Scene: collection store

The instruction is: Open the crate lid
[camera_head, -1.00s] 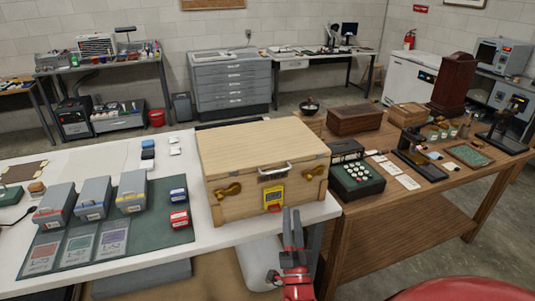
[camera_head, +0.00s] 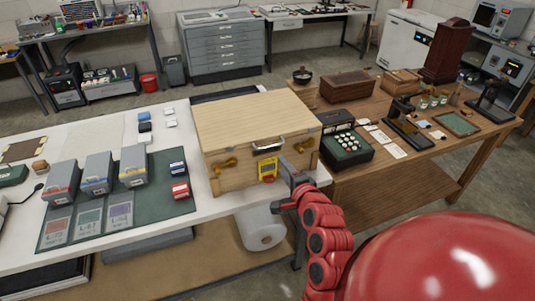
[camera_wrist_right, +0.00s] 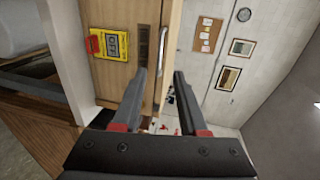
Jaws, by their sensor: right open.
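The light wooden crate (camera_head: 228,180) stands on the white table with its lid (camera_head: 250,117) down. A metal handle (camera_head: 268,143) sits at the lid's front edge; it also shows in the right wrist view (camera_wrist_right: 162,45). My right gripper (camera_head: 288,172) is open and empty at the crate's front, below the handle. In the right wrist view its fingers (camera_wrist_right: 160,75) point toward the handle, still apart from it. My left gripper is out of view.
Left of the crate, grey boxes (camera_head: 96,173) stand on a green mat (camera_head: 160,205). Right of it, a keypad machine (camera_head: 347,147) stands close by on the wooden table (camera_head: 400,170). A white roll (camera_head: 262,228) is below the white table's edge.

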